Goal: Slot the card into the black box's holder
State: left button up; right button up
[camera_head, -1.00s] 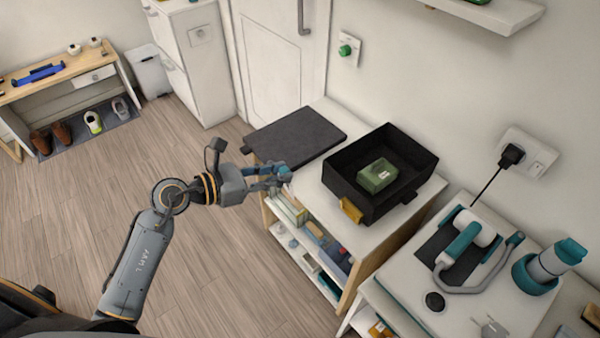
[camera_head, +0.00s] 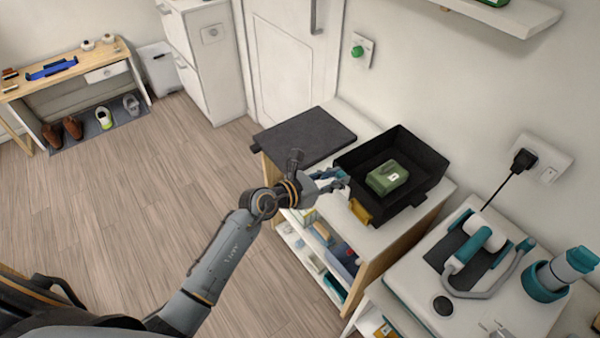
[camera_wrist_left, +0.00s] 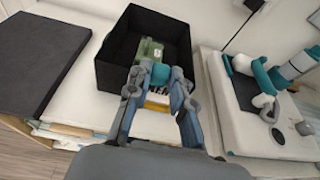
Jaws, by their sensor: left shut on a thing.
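The black box (camera_head: 425,160) stands open-topped on the white cabinet top, with a small yellow holder (camera_head: 360,211) on its near side. In the left wrist view the black box (camera_wrist_left: 112,60) is beyond the fingers, and the yellow holder (camera_wrist_left: 157,98) shows between them. My left gripper (camera_head: 338,181) is just to the left of the box, above the cabinet's near edge. It is shut on the card, which is small and mostly hidden by the fingers; a teal patch (camera_wrist_left: 160,73) shows between the fingertips. I cannot tell whether the card touches the holder. My right gripper is out of view.
A green box (camera_head: 388,177) lies inside the black box. A dark flat panel (camera_head: 303,136) lies on the cabinet behind my left gripper. Shelves with several items are below. A white stand with a teal-handled device (camera_head: 478,250) is at the right.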

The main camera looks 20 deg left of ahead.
pick_arm(q)
send_over(365, 203)
jog(key=s+a, duration=0.2)
notch_tip(365, 203, down, 2)
jog(key=shift+s+f+b, duration=0.15)
jog(key=shift+f+b, duration=1.5)
jog(key=shift+f, duration=0.05)
jog(key=shift+s+f+b, duration=0.1)
jog(key=shift+f+b, duration=1.5)
jog(key=shift+f, duration=0.05)
jog(key=shift+r+p, duration=0.1)
jog(key=shift+p, duration=0.2)
jog(key=shift+f+b, duration=1.4)
jog(key=shift+f, duration=0.8)
jog(key=o, duration=0.9)
jog(key=shift+f, duration=0.1)
jog(key=shift+o, duration=0.2)
